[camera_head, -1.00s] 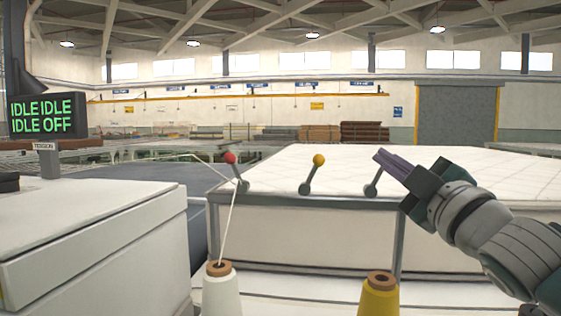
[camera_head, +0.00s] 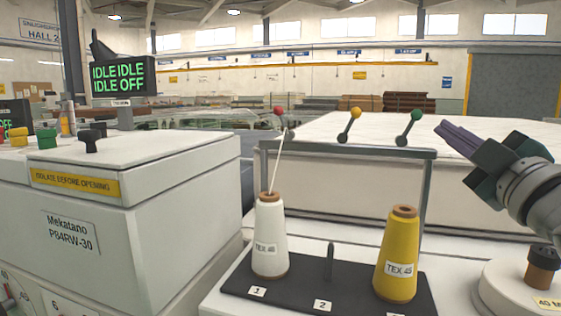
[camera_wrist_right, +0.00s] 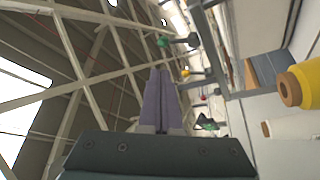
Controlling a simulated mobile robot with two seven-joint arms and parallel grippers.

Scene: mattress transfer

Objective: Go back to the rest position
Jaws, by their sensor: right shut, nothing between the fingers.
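My right gripper (camera_head: 455,137) is shut and empty at the right of the head view, raised above the yellow cone. Its purple fingers point up and left, towards the green-knobbed lever, apart from it. In the right wrist view the fingers (camera_wrist_right: 158,100) lie together with nothing between them. My left gripper is not in view.
A white cone (camera_head: 269,235) and a yellow cone (camera_head: 396,255) stand on a black base (camera_head: 240,284). Red, yellow and green knobs (camera_head: 417,114) top levers on a grey rail (camera_head: 350,150). A white machine cabinet (camera_head: 130,235) is at left, a white mattress (camera_head: 480,135) behind.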

